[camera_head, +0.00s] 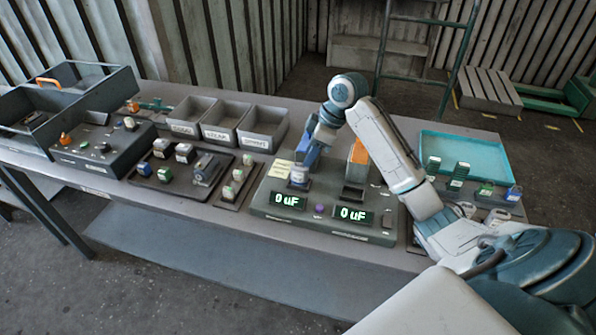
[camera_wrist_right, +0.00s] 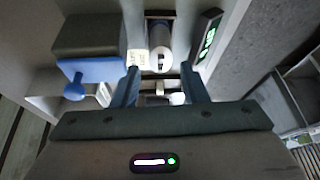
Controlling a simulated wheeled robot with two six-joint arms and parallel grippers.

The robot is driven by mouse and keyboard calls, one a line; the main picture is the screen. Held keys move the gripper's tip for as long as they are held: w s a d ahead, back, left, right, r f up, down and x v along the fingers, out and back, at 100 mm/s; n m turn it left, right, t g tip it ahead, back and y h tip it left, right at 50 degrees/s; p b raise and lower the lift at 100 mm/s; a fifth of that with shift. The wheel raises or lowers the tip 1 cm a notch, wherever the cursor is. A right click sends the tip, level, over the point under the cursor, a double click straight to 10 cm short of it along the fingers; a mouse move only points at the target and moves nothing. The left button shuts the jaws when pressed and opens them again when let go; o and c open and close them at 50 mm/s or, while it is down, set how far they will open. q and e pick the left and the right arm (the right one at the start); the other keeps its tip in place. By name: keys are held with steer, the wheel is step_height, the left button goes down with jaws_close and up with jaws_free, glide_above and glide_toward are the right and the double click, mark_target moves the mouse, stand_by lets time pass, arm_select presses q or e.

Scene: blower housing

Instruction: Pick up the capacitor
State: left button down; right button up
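A capacitor (camera_head: 299,174), a small pale cylinder with some blue, stands in the left station of the grey test unit (camera_head: 270,198), behind the left "0 uF" display. My right gripper (camera_head: 305,153) is just above it, pointing down and partly hiding its top. In the right wrist view, the two fingers of my right gripper (camera_wrist_right: 161,88) are spread apart. A whitish cylinder (camera_wrist_right: 161,48), apparently the capacitor, shows beyond the gap between them. I cannot tell whether the fingers touch it. My left gripper is not in view.
An orange-and-grey block (camera_head: 357,160) stands at the right station. Labelled grey bins (camera_head: 225,120) stand behind. A teal tray (camera_head: 470,155) and several small parts are at right; parts trays (camera_head: 180,170) are at left.

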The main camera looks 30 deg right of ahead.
mark_target(301, 167)
steer(key=shift+x, duration=0.9)
steer(key=p+x, duration=0.2)
steer(key=x, duration=0.2)
steer(key=shift+w+a+f, duration=0.1)
steer(key=shift+a+f, duration=0.05)
steer(key=shift+a, duration=0.05)
steer(key=shift+a+f+p, duration=0.1)
steer(key=shift+f+p, duration=0.25)
steer(key=shift+w+f, duration=0.1)
steer(key=shift+f, duration=0.05)
steer(key=shift+c, duration=1.3)
steer(key=c, duration=0.4)
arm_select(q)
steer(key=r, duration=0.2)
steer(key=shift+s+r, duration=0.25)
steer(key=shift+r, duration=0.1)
arm_select(e)
steer(key=shift+o, duration=0.3)
